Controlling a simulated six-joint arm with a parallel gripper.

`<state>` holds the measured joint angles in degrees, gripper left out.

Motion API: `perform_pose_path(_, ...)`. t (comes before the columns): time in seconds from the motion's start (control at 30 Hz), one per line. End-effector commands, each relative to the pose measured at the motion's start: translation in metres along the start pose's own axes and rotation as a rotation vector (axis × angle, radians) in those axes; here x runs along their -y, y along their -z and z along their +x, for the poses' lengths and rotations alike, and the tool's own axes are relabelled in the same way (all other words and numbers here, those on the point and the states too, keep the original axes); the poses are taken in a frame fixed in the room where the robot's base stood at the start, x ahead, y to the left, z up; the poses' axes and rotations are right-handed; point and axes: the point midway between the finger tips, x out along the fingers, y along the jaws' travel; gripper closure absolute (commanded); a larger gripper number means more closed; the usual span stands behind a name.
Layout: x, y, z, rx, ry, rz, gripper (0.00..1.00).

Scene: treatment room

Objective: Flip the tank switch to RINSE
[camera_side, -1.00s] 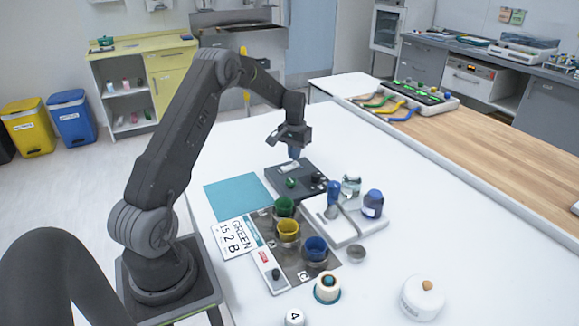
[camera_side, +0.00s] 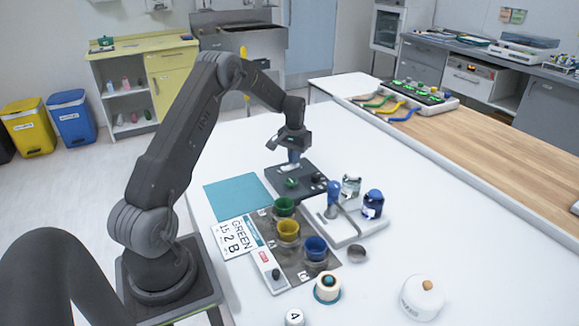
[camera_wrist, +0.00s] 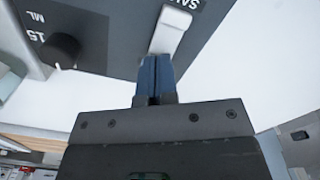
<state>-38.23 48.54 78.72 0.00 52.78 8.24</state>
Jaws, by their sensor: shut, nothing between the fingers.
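My gripper (camera_side: 294,159) is shut and empty, pointing down over the box's far part. In the wrist view its blue fingertips (camera_wrist: 156,66) are right at the lever's near end; I cannot tell whether they touch.
Green, yellow and blue cups (camera_side: 288,229) stand on a grey tray nearer. The teal mat (camera_side: 236,195) is bare.

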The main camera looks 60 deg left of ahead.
Motion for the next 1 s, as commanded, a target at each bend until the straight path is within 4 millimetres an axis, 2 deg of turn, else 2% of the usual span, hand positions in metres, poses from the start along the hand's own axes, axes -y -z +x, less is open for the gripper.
perform_pose_path(0.63, 0.0, 0.0, 0.008, -0.001, 0.0, 0.0, 1.0)
perform_pose_path(1.0, 0.0, 0.0, -0.018, -0.001, 0.0, 0.0, 1.0)
